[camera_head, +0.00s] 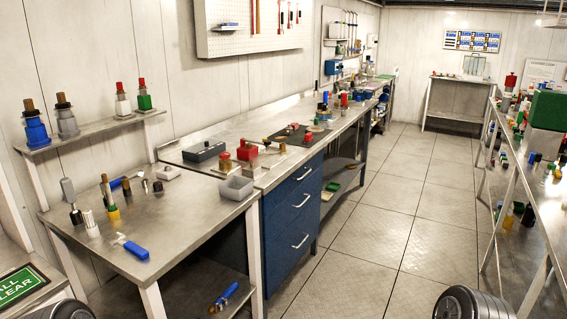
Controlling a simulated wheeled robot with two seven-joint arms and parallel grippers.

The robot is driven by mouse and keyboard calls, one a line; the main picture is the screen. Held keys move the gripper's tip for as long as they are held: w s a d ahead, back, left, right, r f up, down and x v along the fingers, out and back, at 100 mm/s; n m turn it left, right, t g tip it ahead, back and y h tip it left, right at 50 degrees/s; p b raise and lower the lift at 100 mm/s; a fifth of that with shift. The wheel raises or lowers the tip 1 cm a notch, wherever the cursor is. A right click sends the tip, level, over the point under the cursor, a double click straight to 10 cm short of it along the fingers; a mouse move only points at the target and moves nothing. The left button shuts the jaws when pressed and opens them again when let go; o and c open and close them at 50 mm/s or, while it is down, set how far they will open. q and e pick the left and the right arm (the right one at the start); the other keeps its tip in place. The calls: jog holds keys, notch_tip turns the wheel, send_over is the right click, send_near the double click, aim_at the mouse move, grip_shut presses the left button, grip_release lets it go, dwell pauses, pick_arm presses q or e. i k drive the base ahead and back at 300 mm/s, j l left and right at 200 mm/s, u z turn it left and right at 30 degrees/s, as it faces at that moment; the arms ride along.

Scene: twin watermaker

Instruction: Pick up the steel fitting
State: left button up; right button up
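Several small metal parts stand on the near steel table (185,212). A short grey cylinder (145,185) and a darker short cylinder (158,187) stand close together near the table's middle. A pale ribbed metal cylinder (91,223) stands at the left front. I cannot tell for sure which of these is the steel fitting. Neither of my grippers shows; only dark rounded parts, likely of my arms, show at the bottom left and bottom right edges.
A blue-handled tool (131,247) lies at the table's front, and a yellow-based bottle (112,212) stands behind it. A raised shelf (95,128) with bottles is behind. The floor (375,230) on the right is clear.

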aim_at(288, 131)
jog(key=i+l+z, duration=0.2)
jog(key=i+z, duration=0.15)
jog(key=i, duration=0.2)
jog(key=i+z, duration=0.35)
jog(key=i, duration=0.25)
jog(key=i+z, duration=0.35)
jog(key=i, duration=0.25)
jog(key=i+l+u, duration=0.2)
jog(key=i+u, duration=0.2)
jog(key=i, duration=0.35)
jog(key=i+l+u, duration=0.45)
jog(key=i, duration=0.25)
jog(key=i+l+u, duration=0.4)
jog(key=i+l, duration=0.2)
jog(key=i+l+u, duration=0.1)
jog(key=l, duration=0.2)
jog(key=i+l+u, duration=0.15)
jog(key=l, duration=0.15)
jog(key=i+l+u, duration=0.1)
jog(key=l, duration=0.2)
jog(key=i+l+u, duration=0.15)
jog(key=l, duration=0.15)
